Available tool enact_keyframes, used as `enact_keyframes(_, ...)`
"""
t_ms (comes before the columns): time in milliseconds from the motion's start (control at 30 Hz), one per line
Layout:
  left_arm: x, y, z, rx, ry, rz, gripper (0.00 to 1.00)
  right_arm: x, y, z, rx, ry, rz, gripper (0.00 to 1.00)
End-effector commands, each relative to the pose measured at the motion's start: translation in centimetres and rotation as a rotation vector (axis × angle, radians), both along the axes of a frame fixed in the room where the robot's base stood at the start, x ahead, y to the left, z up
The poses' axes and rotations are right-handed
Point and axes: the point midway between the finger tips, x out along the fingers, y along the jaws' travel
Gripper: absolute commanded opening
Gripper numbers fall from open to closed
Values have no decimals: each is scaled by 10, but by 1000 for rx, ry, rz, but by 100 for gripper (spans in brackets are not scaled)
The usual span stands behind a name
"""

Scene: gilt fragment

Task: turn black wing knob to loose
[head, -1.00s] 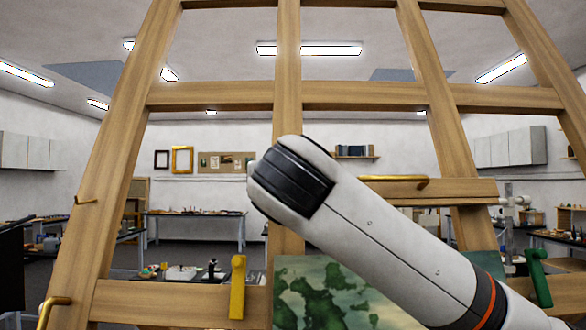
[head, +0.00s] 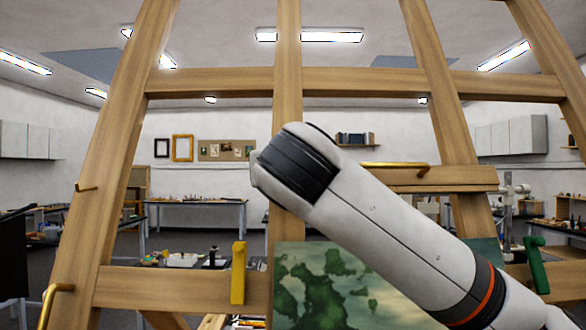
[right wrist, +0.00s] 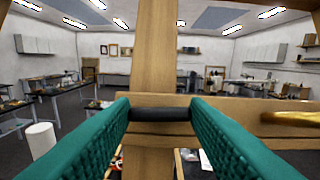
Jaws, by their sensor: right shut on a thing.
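The black wing knob (right wrist: 157,114) shows in the right wrist view as a dark horizontal bar in front of the easel's wooden upright. My right gripper (right wrist: 178,114) has its two teal, textured fingers at either end of the bar, and it is shut on it. The knob's bar looks about level. In the head view my right arm comes in from the lower right and crosses the easel; the knob and the right gripper cannot be made out there. My left gripper is in neither view.
The wooden easel (head: 200,82) fills the head view. It carries a yellow lever (head: 238,272), a green lever (head: 537,265) and a brass handle (head: 395,165), also in the wrist view at right. A green painting (head: 305,285) stands low, partly behind my arm. Worktables are farther back.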

Motion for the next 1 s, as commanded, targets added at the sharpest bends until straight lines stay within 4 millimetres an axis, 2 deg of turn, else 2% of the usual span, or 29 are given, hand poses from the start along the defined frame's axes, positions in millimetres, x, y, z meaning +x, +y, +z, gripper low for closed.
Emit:
enact_keyframes(467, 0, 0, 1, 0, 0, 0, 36, 0, -3, 3, -335, -1, 152, 19)
enact_keyframes(767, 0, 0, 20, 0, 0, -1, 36, 1, -5, 7, -596, -3, 268, 19)
enact_keyframes(1000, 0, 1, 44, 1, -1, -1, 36, 1, -6, 10, -804, -2, 360, 19)
